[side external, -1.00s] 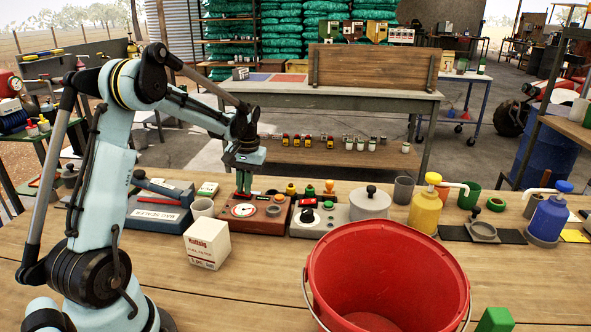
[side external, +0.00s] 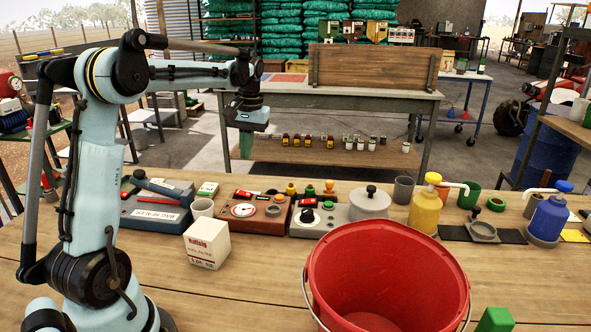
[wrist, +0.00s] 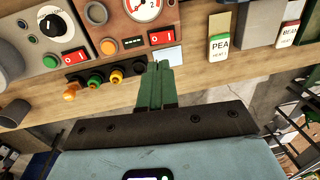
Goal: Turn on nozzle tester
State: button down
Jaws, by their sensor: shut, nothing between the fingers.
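A brown box with a round white gauge (side external: 250,213), which I take for the nozzle tester, sits on the wooden bench. It also shows at the top of the wrist view (wrist: 110,22). A red rocker switch marked O and I (wrist: 162,38) is at its edge, near a small dark display; I cannot tell which way the rocker is pressed. In the side view the red switch (side external: 243,194) is at the box's back left. My gripper (side external: 246,150) is raised above and behind the box, clear of it. Its green fingers (wrist: 158,66) are shut together and empty.
A grey box with a black knob (side external: 318,217) stands right of the brown one. Coloured knobs (side external: 310,190) stand behind them. A bag sealer (side external: 158,213), a white carton (side external: 207,243) and a large red bucket (side external: 385,275) are nearby.

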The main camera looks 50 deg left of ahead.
aim_at(239, 192)
jog(key=shift+w+d+r, duration=0.1)
jog(key=shift+d+r, duration=0.1)
jog(key=shift+r, duration=1.5)
jog(key=shift+a+r+g+y, duration=0.1)
jog(key=shift+g+y, duration=0.2)
jog(key=f, duration=0.4)
jog(key=s+a+f, duration=0.1)
jog(key=f, duration=0.4)
jog(key=s+a+f, duration=0.1)
jog(key=f, duration=0.3)
jog(key=shift+f, duration=0.4)
